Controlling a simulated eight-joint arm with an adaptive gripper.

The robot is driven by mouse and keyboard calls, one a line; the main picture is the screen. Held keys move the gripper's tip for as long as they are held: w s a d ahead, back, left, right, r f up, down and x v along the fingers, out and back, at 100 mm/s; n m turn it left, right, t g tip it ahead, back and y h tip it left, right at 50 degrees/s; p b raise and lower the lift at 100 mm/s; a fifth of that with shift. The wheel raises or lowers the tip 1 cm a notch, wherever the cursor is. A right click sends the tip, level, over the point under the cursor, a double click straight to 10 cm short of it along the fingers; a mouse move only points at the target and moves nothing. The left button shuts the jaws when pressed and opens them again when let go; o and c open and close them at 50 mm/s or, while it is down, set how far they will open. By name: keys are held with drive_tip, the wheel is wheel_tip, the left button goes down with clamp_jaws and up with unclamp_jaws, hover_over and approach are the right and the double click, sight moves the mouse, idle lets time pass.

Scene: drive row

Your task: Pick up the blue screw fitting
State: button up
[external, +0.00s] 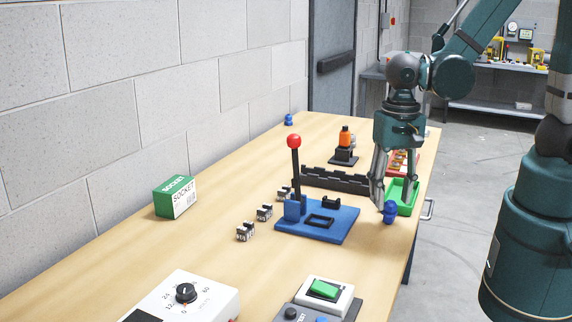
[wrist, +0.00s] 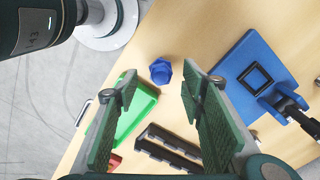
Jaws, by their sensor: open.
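The blue screw fitting (external: 390,212) stands on the wooden table near its right edge, just in front of the green tray (external: 414,206). In the wrist view the fitting (wrist: 160,71) appears between the lines of the two fingers, a little beyond their tips. My gripper (external: 391,194) is open and points down close above the fitting, and no contact shows. The wrist view shows the empty gap between its fingers (wrist: 158,88). Another small blue piece (external: 289,120) sits at the table's far left end.
A blue base plate (external: 338,228) with a red-knobbed lever stands left of the fitting. A black slotted rack (external: 335,180) lies behind it. A red tray (external: 405,160) is behind the green one. A green-and-white socket box (external: 176,197) stands by the wall. Bare table surrounds the fitting's front.

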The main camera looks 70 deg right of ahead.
sight(389, 216)
drive_tip(key=shift+a+f+b, duration=0.15)
drive_tip(key=shift+f+b, duration=0.45)
drive_tip(key=shift+f, duration=1.75)
drive_tip(key=shift+c, duration=0.7)
drive_tip(key=c, duration=0.8)
